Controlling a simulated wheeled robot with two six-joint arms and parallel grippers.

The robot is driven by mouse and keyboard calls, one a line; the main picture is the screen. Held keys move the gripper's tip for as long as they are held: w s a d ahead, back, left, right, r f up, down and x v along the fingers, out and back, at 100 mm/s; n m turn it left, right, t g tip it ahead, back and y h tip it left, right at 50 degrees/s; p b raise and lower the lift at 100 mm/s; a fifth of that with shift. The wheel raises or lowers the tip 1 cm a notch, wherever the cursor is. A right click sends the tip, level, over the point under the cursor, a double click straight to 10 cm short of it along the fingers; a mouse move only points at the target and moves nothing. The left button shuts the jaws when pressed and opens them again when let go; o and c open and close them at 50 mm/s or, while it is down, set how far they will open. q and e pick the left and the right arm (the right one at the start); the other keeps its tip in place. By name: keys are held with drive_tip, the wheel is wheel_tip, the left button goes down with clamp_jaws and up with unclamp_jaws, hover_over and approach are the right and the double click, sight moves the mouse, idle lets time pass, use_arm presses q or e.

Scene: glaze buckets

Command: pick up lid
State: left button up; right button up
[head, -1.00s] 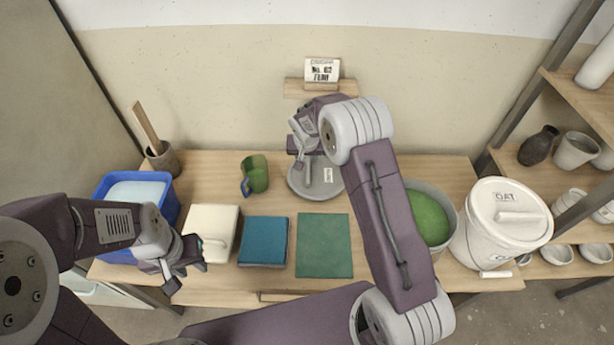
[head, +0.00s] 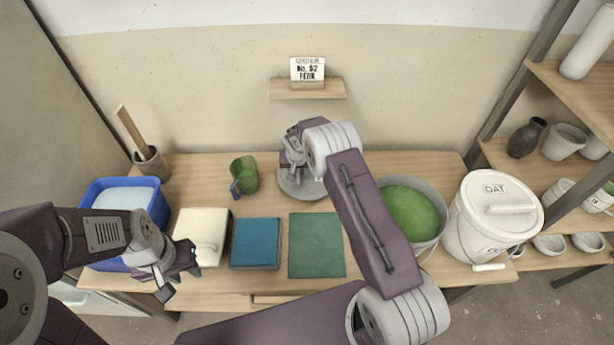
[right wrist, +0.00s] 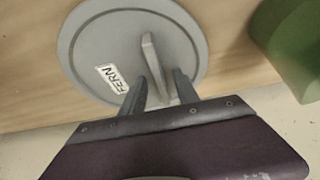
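A round grey lid (head: 297,192) with a raised bar handle lies flat on the table in the head view, partly covered by my right arm. In the right wrist view the lid (right wrist: 88,50) carries a white label reading FERN, and its handle (right wrist: 150,55) stands up. My right gripper (right wrist: 160,78) is open, with its fingertips on either side of the handle's near end and a visible gap. It is at the lid in the head view (head: 299,172) too. My left gripper (head: 180,280) is open and empty near the table's front left.
A bucket of green glaze (head: 412,212) stands open right of the lid, beside a white bucket (head: 495,228) with an OAT lid.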

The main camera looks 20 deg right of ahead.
clamp_jaws()
drive_tip(key=shift+r, duration=0.15)
